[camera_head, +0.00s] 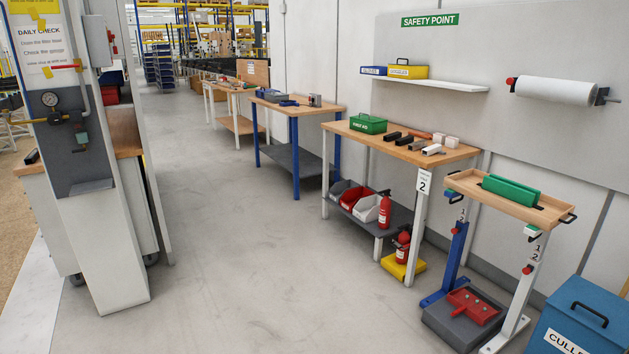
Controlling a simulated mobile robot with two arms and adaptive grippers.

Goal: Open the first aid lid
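A green first aid box (369,124) with white lettering on its front sits on the left end of a wooden-topped table (455,154). Its lid appears closed, and a handle shows on top. The box is some distance away, right of the picture's middle. Neither of my grippers shows in this view.
Dark blocks and other small items (412,141) lie right of the box. Fire extinguishers (385,212) and bins (366,208) stand below. A tray stand (510,205) and a blue bin (577,318) are nearer right. A panel (80,150) stands left. The middle floor (230,240) is clear.

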